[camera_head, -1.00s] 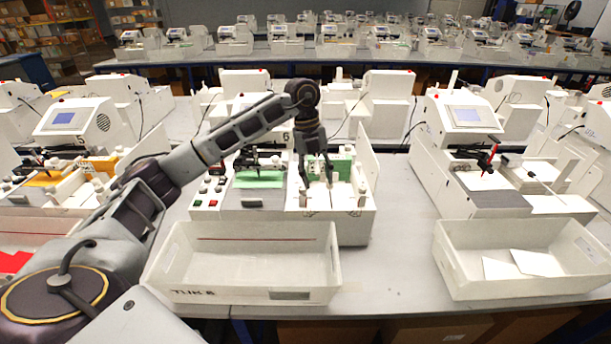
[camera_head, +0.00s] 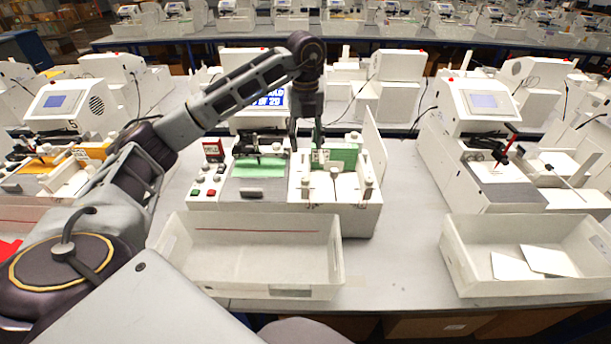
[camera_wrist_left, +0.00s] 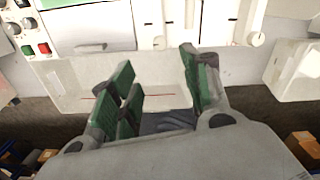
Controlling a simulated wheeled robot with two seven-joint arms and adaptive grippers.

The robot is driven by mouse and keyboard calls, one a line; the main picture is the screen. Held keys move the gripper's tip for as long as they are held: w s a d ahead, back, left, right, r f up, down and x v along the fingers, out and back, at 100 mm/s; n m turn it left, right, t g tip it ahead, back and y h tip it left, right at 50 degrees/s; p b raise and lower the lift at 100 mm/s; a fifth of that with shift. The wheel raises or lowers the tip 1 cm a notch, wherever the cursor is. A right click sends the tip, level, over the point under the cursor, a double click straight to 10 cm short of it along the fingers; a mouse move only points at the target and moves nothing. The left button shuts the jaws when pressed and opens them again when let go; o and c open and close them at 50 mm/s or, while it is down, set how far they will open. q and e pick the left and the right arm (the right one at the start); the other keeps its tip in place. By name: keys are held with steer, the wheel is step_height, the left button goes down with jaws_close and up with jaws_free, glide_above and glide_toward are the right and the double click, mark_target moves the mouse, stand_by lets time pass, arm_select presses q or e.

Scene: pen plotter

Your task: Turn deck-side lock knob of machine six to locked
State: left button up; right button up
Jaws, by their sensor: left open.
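The white machine (camera_head: 258,195) in the middle, which I take as machine six, has a right deck with several small white knobs, among them a front one (camera_head: 361,196) and a rear one (camera_head: 334,172). I cannot tell which is the lock knob or how it is set. My left gripper (camera_head: 305,140) points down above the back of that deck, by a green piece (camera_head: 343,155). It is open and empty, apart from the knobs. In the left wrist view its green-padded fingers (camera_wrist_left: 158,82) are spread, with a white knob (camera_wrist_left: 257,38) beyond them. My right gripper is out of view.
A white bin (camera_head: 250,280) stands in front of the machine. Another bin (camera_head: 525,230) with white sheets stands at right. Red, green and white buttons (camera_head: 208,183) are on the machine's left. A neighbouring machine (camera_head: 470,150) is at right. Grey table (camera_head: 395,240) is bare between.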

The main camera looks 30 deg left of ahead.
mark_target(305, 178)
arm_select(q)
steer(key=shift+f, duration=0.1)
step_height(305, 178, down, 14)
steer(key=shift+w+r+p, duration=0.1)
steer(key=shift+r+p, duration=0.05)
steer(key=shift+p, duration=1.1)
steer(key=c, duration=1)
steer(key=shift+c, duration=0.2)
